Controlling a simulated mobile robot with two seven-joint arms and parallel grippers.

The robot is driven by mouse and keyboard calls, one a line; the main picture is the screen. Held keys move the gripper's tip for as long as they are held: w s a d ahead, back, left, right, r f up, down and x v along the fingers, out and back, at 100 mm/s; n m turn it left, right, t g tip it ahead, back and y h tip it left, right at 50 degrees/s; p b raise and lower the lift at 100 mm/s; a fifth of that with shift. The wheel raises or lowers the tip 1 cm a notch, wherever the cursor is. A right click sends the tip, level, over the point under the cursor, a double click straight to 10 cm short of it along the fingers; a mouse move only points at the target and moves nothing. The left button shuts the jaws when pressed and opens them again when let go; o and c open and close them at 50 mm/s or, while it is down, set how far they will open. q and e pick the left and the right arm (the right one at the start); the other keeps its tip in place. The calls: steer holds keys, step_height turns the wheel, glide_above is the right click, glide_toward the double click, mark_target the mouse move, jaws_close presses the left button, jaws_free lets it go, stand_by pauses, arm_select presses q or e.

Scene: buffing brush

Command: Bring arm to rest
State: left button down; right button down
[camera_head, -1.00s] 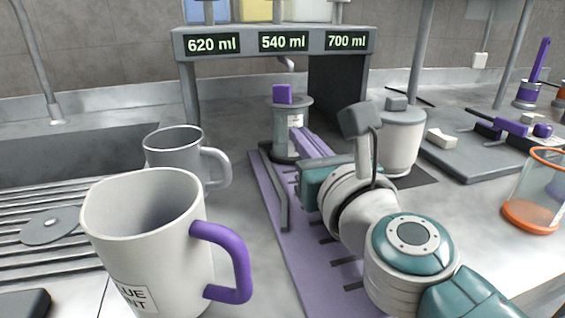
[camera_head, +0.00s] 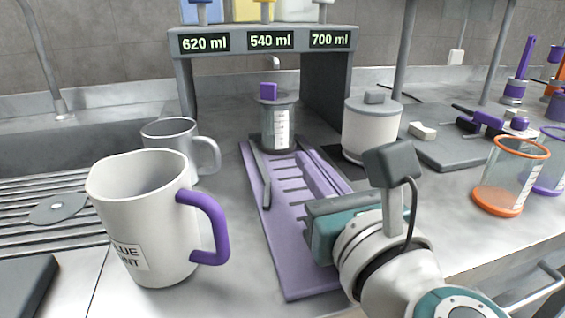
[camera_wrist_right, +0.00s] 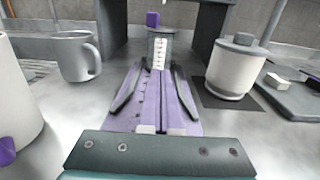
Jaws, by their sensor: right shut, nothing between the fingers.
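My right gripper (camera_head: 303,161) is shut and empty. Its long purple fingers lie together and point away from me, over the purple tray (camera_head: 300,281). In the right wrist view the shut fingers (camera_wrist_right: 163,88) run up the middle, with the teal gripper body across the bottom. Their similar colour to the tray makes the gap beneath them hard to judge. The clear measuring jar (camera_head: 278,128) with a purple-topped lid stands upright beyond the fingertips. My right arm comes in from the bottom right. My left gripper is not in view.
A large white mug (camera_head: 135,215) with a purple handle and a grey mug (camera_head: 168,134) stand left of the tray. A white lidded canister (camera_head: 369,130) and an orange-rimmed beaker (camera_head: 510,175) stand to the right. The volume-display stand (camera_head: 265,60) is behind.

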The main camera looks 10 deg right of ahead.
steer(key=s, duration=0.3)
steer(key=shift+s+d+f, duration=0.15)
steer(key=shift+s, duration=0.25)
steer(key=shift+s+r, duration=0.2)
steer(key=shift+r, duration=0.05)
steer(key=s+a+r+n+g+y+p, duration=0.35)
steer(key=s+n+p, duration=0.2)
steer(key=n, duration=0.75)
steer(key=s+a+r+n+g+y+p, duration=0.35)
steer(key=n+p, duration=0.25)
steer(key=n, duration=0.6)
steer(key=s+d+r+n+g+h+p, duration=0.2)
steer(key=s+d+n+g+h+p, duration=0.55)
steer(key=s+d+n, duration=0.45)
step_height(320, 180, up, 37)
steer(key=d+p, duration=0.1)
steer(key=p, duration=3.7)
steer(key=shift+d+r, duration=0.15)
steer(key=shift+d, duration=0.2)
